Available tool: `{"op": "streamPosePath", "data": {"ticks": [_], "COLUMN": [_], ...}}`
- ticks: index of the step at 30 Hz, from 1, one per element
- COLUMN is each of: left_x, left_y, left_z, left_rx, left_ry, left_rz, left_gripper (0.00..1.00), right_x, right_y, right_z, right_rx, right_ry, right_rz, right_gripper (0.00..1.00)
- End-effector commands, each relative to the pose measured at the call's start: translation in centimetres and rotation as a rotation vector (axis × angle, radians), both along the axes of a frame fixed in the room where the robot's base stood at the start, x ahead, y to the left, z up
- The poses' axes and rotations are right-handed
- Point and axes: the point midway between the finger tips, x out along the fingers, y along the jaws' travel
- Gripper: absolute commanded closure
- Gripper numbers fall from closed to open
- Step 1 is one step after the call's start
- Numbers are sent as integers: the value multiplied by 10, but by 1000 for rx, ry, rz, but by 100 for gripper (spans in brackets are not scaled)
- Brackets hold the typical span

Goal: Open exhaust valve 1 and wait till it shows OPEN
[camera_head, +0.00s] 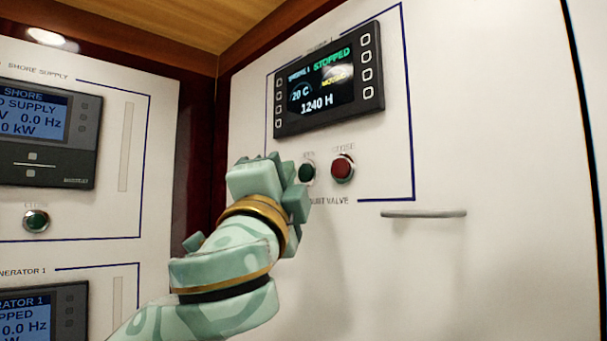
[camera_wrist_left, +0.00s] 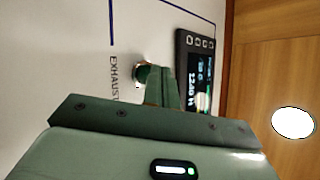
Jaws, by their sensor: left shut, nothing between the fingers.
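The engine 1 display (camera_head: 318,112) hangs on the white panel and reads STOPPED, 20 C and 1240 H. A small yellow word on it is too blurred to read surely. Below it are a green button (camera_head: 307,172), labelled OPEN, and a red button (camera_head: 343,168), labelled CLOSE, above the partly covered exhaust valve label. My left gripper (camera_head: 294,185) is shut and empty, just left of and below the green button. In the left wrist view the fingers (camera_wrist_left: 168,88) reach beside the green button (camera_wrist_left: 142,75); whether they touch it I cannot tell. My right gripper is out of view.
A handle (camera_head: 424,213) sticks out of the panel right of the buttons. At the left, the shore supply panel has its own display (camera_head: 45,132) and a green button (camera_head: 36,220). The generator 1 display (camera_head: 45,315) is below. The panel's right side is bare.

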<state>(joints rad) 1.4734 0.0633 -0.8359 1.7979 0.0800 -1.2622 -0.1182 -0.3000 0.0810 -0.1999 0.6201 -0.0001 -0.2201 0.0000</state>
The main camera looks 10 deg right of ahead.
Motion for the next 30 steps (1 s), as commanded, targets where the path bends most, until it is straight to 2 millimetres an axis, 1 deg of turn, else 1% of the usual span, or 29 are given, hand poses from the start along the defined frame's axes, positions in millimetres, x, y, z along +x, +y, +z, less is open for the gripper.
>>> {"op": "streamPosePath", "data": {"ticks": [5, 15, 19, 30], "left_x": [-2, -22, -27, -30], "left_y": [3, 30, 37, 40], "left_z": [0, 0, 0, 0], "left_rx": [-1, -2, 0, 0], "left_ry": [-1, -1, -1, -1], "left_rz": [0, -1, 0, 0], "left_gripper": [100, 100, 100, 100], "right_x": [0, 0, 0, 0], "right_y": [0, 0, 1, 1], "right_z": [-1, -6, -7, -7], "right_rx": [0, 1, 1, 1], "right_ry": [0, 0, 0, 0], "right_rz": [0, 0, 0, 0], "right_gripper": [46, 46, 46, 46]}}
